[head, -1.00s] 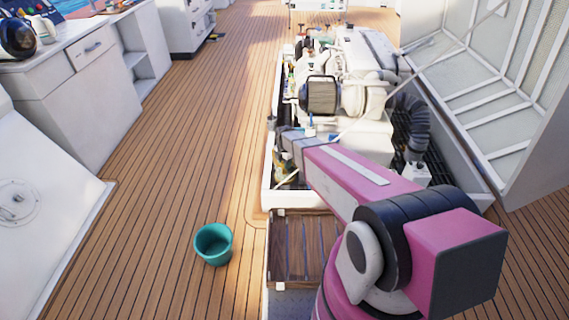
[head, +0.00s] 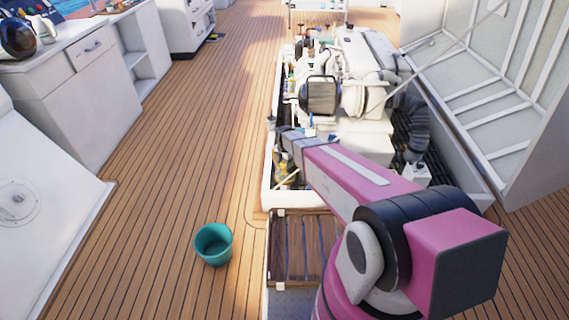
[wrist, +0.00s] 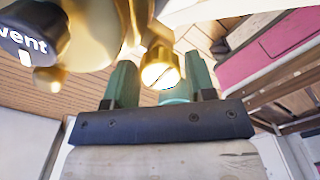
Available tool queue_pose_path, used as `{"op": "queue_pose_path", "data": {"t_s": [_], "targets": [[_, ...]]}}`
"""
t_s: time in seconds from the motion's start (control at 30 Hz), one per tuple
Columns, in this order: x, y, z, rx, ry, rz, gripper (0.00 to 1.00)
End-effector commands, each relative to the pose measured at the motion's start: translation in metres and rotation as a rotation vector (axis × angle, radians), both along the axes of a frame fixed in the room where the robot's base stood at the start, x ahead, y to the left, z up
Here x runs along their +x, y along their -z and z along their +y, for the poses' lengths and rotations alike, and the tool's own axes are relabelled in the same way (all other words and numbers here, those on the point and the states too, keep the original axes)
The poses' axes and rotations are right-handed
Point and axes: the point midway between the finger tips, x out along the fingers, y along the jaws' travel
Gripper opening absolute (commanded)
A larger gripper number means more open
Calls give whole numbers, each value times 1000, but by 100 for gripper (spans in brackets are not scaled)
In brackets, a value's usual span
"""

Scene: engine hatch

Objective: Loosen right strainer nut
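In the wrist view, my gripper (wrist: 162,82) has two green fingers pointing up from a dark bar. Golden brass fittings (wrist: 85,35) fill the top left. In the head view, my pink arm reaches into the near left corner of the engine hatch (head: 266,195). The fingers and the nut are not clear there.
A black cap marked "vent" (wrist: 30,35) is close at upper left in the wrist view. The white engine (head: 360,85) fills the hatch, with its raised lid (head: 500,90) at right. A teal bucket (head: 214,245) stands on the open deck to the left.

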Motion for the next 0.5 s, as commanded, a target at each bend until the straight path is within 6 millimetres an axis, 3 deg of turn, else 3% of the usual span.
{"op": "queue_pose_path", "data": {"t_s": [0.23,0.5], "targets": [[0,-13,0,1,1,-1,50],[-1,-62,0,1,0,-2,50]]}}
